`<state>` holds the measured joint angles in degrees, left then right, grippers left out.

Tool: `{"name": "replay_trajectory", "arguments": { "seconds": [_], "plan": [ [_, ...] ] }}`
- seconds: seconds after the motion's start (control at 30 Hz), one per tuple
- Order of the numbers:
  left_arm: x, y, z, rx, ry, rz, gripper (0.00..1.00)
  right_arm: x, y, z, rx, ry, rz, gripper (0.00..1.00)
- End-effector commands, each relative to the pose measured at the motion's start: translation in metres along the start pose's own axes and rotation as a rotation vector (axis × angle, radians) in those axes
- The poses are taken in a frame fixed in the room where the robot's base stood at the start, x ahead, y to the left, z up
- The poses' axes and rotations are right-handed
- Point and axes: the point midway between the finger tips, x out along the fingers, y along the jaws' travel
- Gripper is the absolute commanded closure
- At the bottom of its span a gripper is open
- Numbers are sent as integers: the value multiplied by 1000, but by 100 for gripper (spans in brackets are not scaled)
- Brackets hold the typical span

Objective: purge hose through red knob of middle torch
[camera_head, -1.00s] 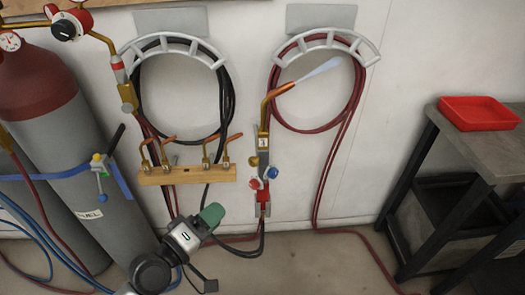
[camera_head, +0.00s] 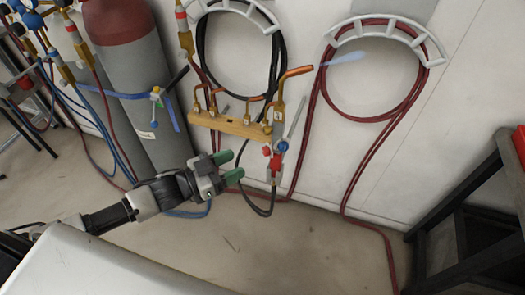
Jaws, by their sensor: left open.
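A lit torch (camera_head: 279,112) hangs upright against the wall, its copper tip bent right with a pale blue flame (camera_head: 345,57). Low on it are a red knob (camera_head: 266,151) on the left and a blue knob (camera_head: 282,147) on the right. A dark hose and a red hose (camera_head: 303,130) run near its lower end. No other torch with knobs shows clearly, so I cannot tell its place in a row. My left gripper (camera_head: 230,166), with green fingertips, is open and empty to the left of the red knob, apart from it. My right gripper is out of view.
Coiled hoses hang on white wall hangers (camera_head: 385,27). A dark table (camera_head: 480,185) stands at right. The floor before the wall is mostly clear.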

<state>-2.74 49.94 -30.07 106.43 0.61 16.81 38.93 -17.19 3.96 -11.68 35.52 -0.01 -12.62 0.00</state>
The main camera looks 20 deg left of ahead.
Motion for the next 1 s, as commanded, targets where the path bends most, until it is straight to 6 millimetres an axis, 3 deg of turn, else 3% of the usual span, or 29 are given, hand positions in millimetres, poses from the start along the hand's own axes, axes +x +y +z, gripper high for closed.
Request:
{"name": "replay_trajectory", "arguments": {
  "seconds": [0.2,0.4,0.8,1.0],
  "plan": [
    [45,0,-3,-1,4,-1,47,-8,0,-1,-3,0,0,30],
    [70,0,-2,-1,2,-1,47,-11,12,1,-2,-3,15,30],
    [78,0,0,-2,0,-2,47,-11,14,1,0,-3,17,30],
    [78,0,0,-2,0,-2,76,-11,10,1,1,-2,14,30]
  ]
}}
